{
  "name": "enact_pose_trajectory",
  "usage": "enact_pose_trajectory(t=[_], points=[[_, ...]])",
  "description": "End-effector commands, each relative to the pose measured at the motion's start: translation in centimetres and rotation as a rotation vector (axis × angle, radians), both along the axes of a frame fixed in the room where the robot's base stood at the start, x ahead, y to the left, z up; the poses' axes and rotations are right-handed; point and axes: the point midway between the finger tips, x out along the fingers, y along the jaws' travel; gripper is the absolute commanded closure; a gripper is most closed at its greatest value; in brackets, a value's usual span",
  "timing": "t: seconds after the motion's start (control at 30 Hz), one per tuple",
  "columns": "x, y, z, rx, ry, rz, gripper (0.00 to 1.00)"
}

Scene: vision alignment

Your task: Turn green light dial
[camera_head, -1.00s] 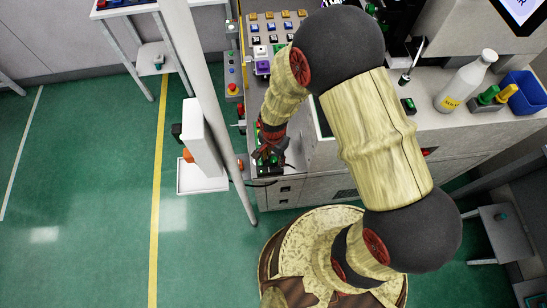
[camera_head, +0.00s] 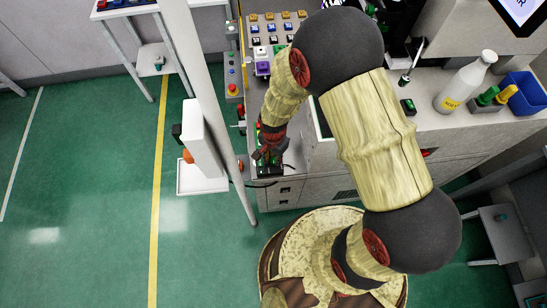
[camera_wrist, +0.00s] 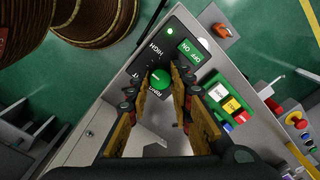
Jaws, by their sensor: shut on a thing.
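The green round dial (camera_wrist: 158,79) sits on a black control box (camera_wrist: 185,52) with white lettering, including HIGH. In the wrist view it lies between the two finger ends of my gripper (camera_wrist: 155,84), which is shut on it. A lit green lamp (camera_wrist: 170,32) and a green OFF/ON switch (camera_wrist: 190,49) are on the same box. In the head view my gripper (camera_head: 268,156) is down at this box at the bench's front left corner, and the fingers mostly hide the dial.
A panel with green, yellow, blue and red buttons (camera_wrist: 229,104) is right of the box in the wrist view. A red emergency button (camera_head: 233,88) is beyond my gripper. A white post (camera_head: 205,75) stands just left. A bottle (camera_head: 466,82) and blue bin (camera_head: 526,92) stand right.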

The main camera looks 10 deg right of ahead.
Motion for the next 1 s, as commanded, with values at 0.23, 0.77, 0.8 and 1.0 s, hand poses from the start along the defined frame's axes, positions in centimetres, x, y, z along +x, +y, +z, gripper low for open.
enact_pose_trajectory(t=[0.23,0.77,0.8,1.0], points=[[0.08,0.03,0.04,0.001,-0.002,0.010,1.00],[0.08,0.03,0.12,0.000,-0.001,0.326,1.00],[0.09,0.04,0.12,0.000,-0.001,0.364,1.00],[0.12,0.05,0.14,0.001,-0.002,0.555,1.00]])
